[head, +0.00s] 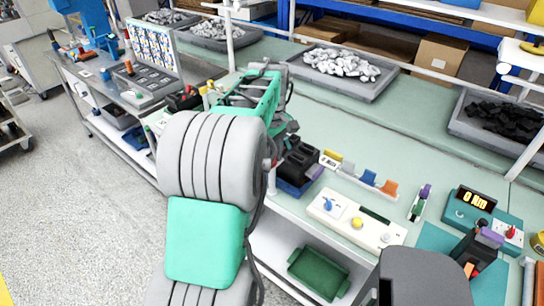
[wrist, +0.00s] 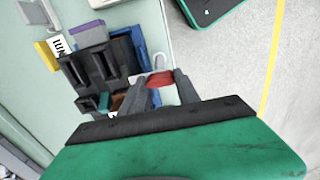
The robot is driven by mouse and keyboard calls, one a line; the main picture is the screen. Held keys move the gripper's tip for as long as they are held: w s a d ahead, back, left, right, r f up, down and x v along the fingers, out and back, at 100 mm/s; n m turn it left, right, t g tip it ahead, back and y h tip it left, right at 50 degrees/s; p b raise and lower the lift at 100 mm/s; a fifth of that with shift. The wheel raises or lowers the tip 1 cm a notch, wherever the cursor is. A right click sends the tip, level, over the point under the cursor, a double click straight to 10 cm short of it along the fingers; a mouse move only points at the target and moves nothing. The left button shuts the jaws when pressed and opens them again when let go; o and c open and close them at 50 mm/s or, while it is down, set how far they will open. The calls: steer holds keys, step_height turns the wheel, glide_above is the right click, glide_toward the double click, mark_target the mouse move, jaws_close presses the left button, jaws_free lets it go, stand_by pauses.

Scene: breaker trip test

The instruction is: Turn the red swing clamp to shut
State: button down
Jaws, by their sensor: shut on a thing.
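The red swing clamp (wrist: 160,80) shows in the wrist view as a red piece between my fingertips, beside the black fixture. My gripper (wrist: 163,88) is shut on it; the fingers cover much of the clamp, so its angle cannot be told. The black fixture (wrist: 88,72) with upright blocks and slots stands just left of the fingers, on a blue base. In the head view the black fixture (head: 299,160) sits at the bench edge, right of my arm. My arm hides the gripper and most of the clamp there.
A purple piece (wrist: 88,34) and a yellow piece (wrist: 47,50) lie near the fixture. In the head view, a white switch box (head: 355,222) and a teal meter (head: 482,215) stand to the right. A grey bin (head: 343,86) stands behind.

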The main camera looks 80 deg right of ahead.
mark_target(272, 159)
steer(key=shift+d, duration=0.1)
steer(key=shift+r, duration=0.1)
stand_by(0.3)
steer(key=c, duration=0.9)
jaws_free()
step_height(272, 159, up, 8)
steer(key=shift+f, duration=0.15)
